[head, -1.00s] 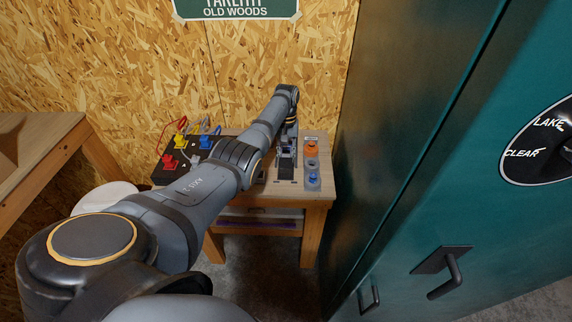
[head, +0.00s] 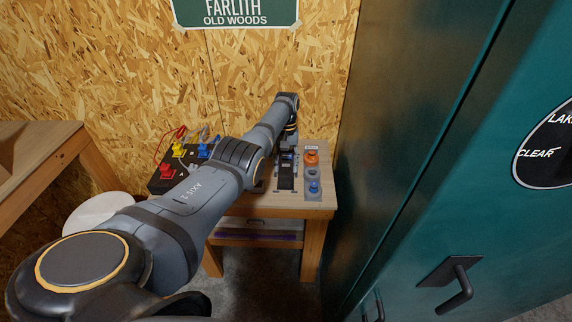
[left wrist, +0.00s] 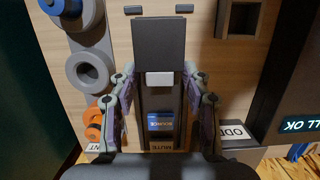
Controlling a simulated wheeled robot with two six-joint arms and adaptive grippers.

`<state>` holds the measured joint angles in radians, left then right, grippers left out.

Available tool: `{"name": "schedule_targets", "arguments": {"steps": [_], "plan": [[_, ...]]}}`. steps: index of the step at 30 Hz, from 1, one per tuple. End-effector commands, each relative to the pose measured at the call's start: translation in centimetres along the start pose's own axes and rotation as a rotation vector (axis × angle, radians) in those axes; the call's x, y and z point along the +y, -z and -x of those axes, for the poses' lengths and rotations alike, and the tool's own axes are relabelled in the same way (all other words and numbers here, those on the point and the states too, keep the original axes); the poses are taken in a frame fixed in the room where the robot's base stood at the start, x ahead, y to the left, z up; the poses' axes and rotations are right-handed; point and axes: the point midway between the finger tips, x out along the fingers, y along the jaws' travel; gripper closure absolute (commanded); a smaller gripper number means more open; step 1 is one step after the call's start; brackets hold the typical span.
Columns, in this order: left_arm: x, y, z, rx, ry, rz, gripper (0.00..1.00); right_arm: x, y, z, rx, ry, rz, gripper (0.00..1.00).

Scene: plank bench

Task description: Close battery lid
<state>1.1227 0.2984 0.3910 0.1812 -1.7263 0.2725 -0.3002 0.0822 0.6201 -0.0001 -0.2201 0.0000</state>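The dark battery box (left wrist: 160,100) stands on the small wooden table. Its dark lid (left wrist: 160,45) with a light grey tab (left wrist: 159,79) appears swung open, away from the compartment; it also shows in the head view (head: 286,183). A blue battery (left wrist: 160,122) is visible in the compartment, above a "MUTE" label. My left gripper (left wrist: 160,92) is open, one finger on each side of the box at about the tab's level. I cannot tell whether the fingers touch it. In the head view, my left gripper (head: 288,148) is small and partly hidden by its wrist. My right gripper is out of view.
Beside the box is a grey panel with an orange knob (head: 311,157) and a blue knob (head: 314,188). A black block with red, yellow and blue connectors (head: 166,171) sits at the table's left. A teal cabinet (head: 440,150) stands close on the right.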

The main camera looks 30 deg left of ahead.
Motion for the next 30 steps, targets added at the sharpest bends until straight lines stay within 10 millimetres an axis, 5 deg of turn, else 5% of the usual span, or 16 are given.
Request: {"name": "schedule_targets", "arguments": {"steps": [8, 21, 30], "plan": [[0.0, 0.1, 0.4, 0.003, -0.001, 0.000, 0.51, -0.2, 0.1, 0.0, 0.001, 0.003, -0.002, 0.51], [0.0, 0.0, 7.2, 0.002, -0.001, 0.001, 0.51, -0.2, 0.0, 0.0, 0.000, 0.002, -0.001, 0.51], [0.0, 0.0, 7.5, 0.001, 0.000, 0.000, 0.51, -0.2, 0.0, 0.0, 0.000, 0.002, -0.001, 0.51]]}}
